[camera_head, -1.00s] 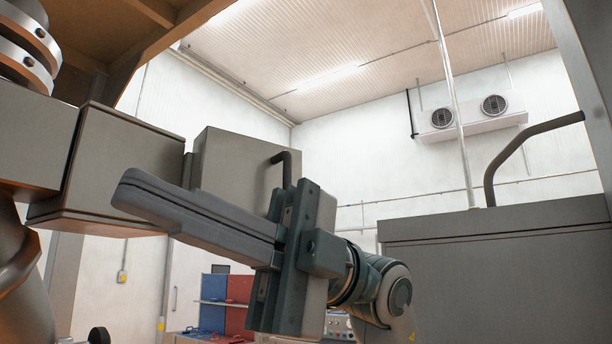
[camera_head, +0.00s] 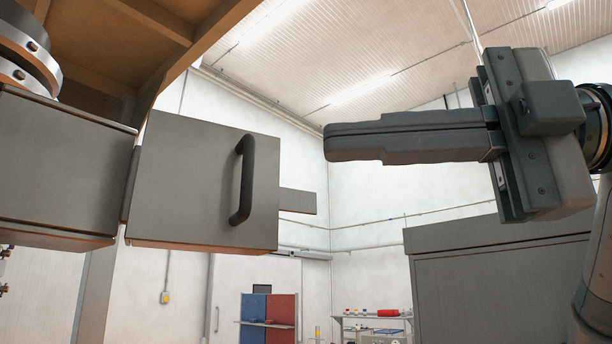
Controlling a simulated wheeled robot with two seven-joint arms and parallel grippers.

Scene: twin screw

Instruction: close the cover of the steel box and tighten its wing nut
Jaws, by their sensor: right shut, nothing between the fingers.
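The steel box (camera_head: 60,165) is a grey metal block at the left. Its grey cover (camera_head: 185,185) stands out from the box's right side, swung open, with a black bar handle (camera_head: 243,180) on the face I see. A flat metal tab (camera_head: 298,200) sticks out past the cover's right edge. I cannot make out the wing nut. My right gripper (camera_head: 330,143) comes in from the right, with its dark fingers shut together and empty. In the picture its tips lie right of the cover's upper edge, apart from the handle. My left gripper does not show.
A brown wooden shelf (camera_head: 150,30) overhangs the upper left, near a bolted metal flange (camera_head: 25,60). A large grey cabinet (camera_head: 480,290) stands at the lower right. A blue and red rack (camera_head: 268,315) is in the background. The picture shows open space between cover and cabinet.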

